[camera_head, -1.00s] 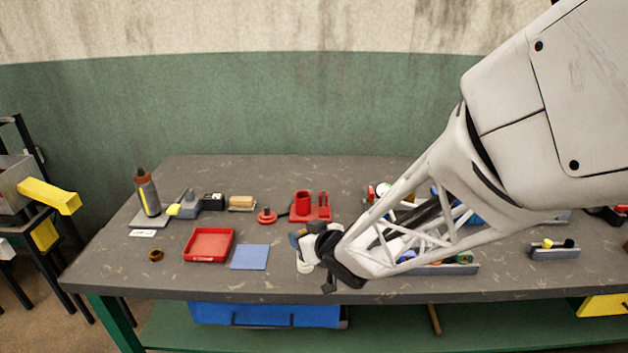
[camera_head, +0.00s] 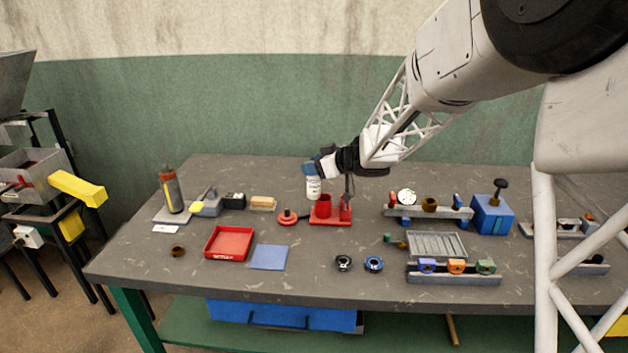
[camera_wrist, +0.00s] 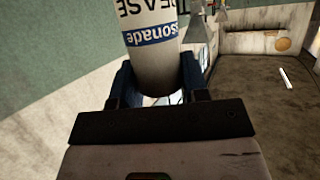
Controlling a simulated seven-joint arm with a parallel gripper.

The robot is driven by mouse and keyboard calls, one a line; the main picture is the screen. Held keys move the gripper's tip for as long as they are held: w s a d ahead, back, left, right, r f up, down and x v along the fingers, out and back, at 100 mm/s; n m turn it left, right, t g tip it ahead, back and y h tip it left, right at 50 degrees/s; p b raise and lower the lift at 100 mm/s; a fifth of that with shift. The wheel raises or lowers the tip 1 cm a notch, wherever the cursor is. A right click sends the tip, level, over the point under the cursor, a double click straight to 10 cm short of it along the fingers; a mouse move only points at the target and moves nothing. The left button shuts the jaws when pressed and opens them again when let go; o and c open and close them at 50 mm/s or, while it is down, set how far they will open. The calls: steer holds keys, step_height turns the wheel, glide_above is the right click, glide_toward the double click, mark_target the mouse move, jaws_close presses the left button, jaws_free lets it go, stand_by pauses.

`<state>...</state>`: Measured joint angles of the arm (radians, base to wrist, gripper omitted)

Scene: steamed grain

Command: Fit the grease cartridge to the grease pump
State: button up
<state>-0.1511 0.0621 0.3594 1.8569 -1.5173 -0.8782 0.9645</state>
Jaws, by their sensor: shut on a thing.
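The white grease cartridge (camera_head: 313,189) has a printed label and a blue band, and its lettering is upside down in the wrist view (camera_wrist: 150,58). My gripper (camera_head: 318,168) is shut on it, with the dark blue fingers (camera_wrist: 158,88) on either side. The cartridge hangs roughly upright at the red grease pump (camera_head: 330,222), which has a base, a round cup (camera_head: 323,206) and an upright post. Its lower end shows just above and left of the cup; I cannot tell whether they touch. A red round cap (camera_head: 287,217) with a knob lies left of the pump.
Left are a bottle (camera_head: 171,190) on a grey stand, a wooden-topped block (camera_head: 262,203), a red tray (camera_head: 231,243) and a blue mat (camera_head: 269,257). Two small rings (camera_head: 373,264) lie in front. Racks (camera_head: 455,279) and a blue box (camera_head: 492,214) stand right.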

steer(key=w+d+n+g+y, duration=0.1)
steer(key=w+d+n+g, duration=0.1)
steer(key=w, duration=0.7)
steer(key=shift+w+d+f+n+g, duration=0.15)
steer(key=shift+w+d+n+g, duration=0.05)
steer(key=shift+n+g, duration=0.25)
steer(key=shift+f, duration=0.1)
steer(key=shift+f, duration=2.25)
steer(key=shift+f, duration=2.5)
stand_by(1.8)
